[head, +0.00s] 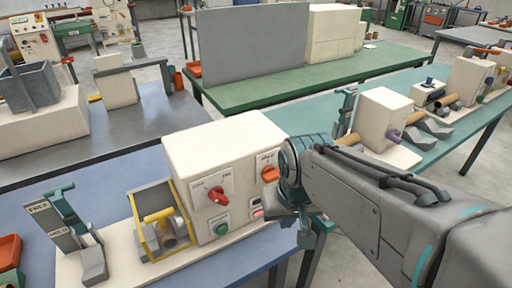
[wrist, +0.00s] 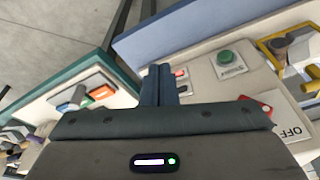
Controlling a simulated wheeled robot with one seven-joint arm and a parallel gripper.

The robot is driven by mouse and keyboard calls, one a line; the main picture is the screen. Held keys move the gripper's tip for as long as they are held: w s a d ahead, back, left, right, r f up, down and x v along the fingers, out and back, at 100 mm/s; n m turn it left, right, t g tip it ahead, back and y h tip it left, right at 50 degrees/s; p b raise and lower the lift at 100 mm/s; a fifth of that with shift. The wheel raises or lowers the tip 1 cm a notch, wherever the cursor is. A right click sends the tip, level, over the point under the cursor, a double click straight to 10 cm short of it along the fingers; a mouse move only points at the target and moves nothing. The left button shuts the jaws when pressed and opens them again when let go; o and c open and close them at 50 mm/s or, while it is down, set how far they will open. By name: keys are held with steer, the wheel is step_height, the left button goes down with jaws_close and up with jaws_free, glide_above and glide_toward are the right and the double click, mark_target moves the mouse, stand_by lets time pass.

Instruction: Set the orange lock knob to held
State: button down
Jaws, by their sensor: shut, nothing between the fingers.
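The orange lock knob (head: 270,175) sits at the upper right of the cream control box's front (head: 190,160) in the head view. Its grip lies roughly level, slightly tilted. A label plate is above it, too small to read and partly covered by my arm. My gripper (head: 304,238) is just right of and below the knob, apart from it, with its fingers pointing down. In the wrist view my gripper (wrist: 158,84) shows its fingers together and empty. I cannot make out the orange knob there; my gripper body covers much of the box.
A yellow-framed guard (head: 151,220) and a teal lever (head: 62,210) with a FREE/HELD plate stand left. A teal table (head: 300,120) lies behind my arm.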

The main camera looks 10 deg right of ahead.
steer(key=w+r+m+g+p, duration=0.1)
steer(key=w+r+m+p, duration=0.2)
steer(key=w+r+m, duration=0.4)
step_height(320, 180, up, 10)
steer(key=f+m+g+p, duration=0.1)
steer(key=m+g+p, duration=0.15)
steer(key=m, duration=0.35)
glide_above(269, 176)
steer(key=shift+a+r+t, duration=0.1)
steer(key=shift+r+t, duration=0.15)
steer(key=shift+t, duration=0.1)
step_height(269, 176, down, 14)
steer(key=shift+f+p, duration=0.1)
steer(key=shift+p, duration=0.65)
